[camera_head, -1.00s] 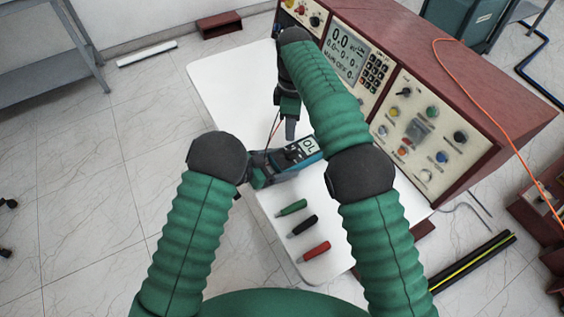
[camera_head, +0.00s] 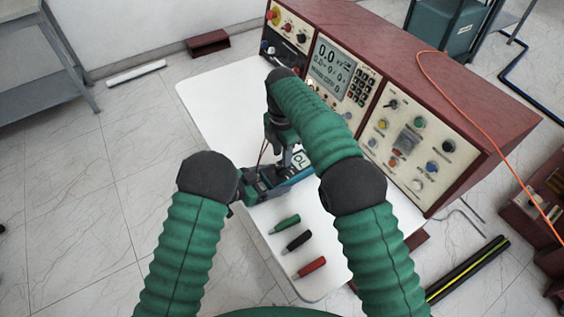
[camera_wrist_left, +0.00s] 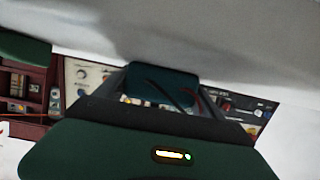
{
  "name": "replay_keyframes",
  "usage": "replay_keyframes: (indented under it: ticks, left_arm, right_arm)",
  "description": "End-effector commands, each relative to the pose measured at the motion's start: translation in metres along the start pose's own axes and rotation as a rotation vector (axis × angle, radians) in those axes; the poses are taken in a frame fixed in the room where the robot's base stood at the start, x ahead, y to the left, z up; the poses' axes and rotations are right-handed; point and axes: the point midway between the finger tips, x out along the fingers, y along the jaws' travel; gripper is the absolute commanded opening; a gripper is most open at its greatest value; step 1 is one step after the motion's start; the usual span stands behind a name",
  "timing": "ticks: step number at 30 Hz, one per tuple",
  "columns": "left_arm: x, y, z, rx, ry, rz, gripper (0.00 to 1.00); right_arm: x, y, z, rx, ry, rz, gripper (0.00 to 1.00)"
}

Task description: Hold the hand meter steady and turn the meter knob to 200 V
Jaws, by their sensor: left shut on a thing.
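The hand meter (camera_head: 303,172), a small blue and dark device with a display reading OL, is held above the white table. My left gripper (camera_head: 266,181) is shut on its left end. In the left wrist view the meter (camera_wrist_left: 162,82) appears as a teal block between the fingers, with dark and red leads in front of it. My right gripper (camera_head: 285,152) points down at the meter's face, close to or touching it. The right gripper hides the meter knob, so its setting and the right jaw opening cannot be made out.
Green (camera_head: 286,224), black (camera_head: 299,240) and red (camera_head: 311,267) handled probes lie on the white table (camera_head: 215,95). The red-cased console (camera_head: 440,85) stands along the table's right side, close to my right arm. The table's far left part is clear.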

Motion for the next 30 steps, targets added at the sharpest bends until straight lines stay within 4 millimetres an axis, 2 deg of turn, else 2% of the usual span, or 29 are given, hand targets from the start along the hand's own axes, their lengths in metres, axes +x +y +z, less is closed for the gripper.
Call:
replay_keyframes:
  ticks: [3,6,16,24,30]
  left_arm:
    - [0.0,0.0,0.0,0.001,0.0,-0.001,0.14]
    - [0.0,0.0,0.0,0.001,0.0,-0.001,0.14]
    - [0.0,-0.001,0.0,0.001,0.0,-0.001,0.14]
    - [0.0,0.0,0.0,0.001,0.0,-0.001,0.14]
    - [0.0,0.0,0.0,0.001,0.001,0.0,0.14]
  right_arm:
    - [0.025,-0.001,-0.001,0.0,0.0,-0.002,0.34]
    - [0.038,0.0,0.0,0.0,0.0,-0.001,0.34]
    - [0.044,0.0,0.0,0.001,0.0,0.001,0.34]
    - [0.044,0.0,0.0,0.001,0.0,0.001,0.0]
    - [0.044,0.0,0.0,0.001,-0.001,0.001,0.0]
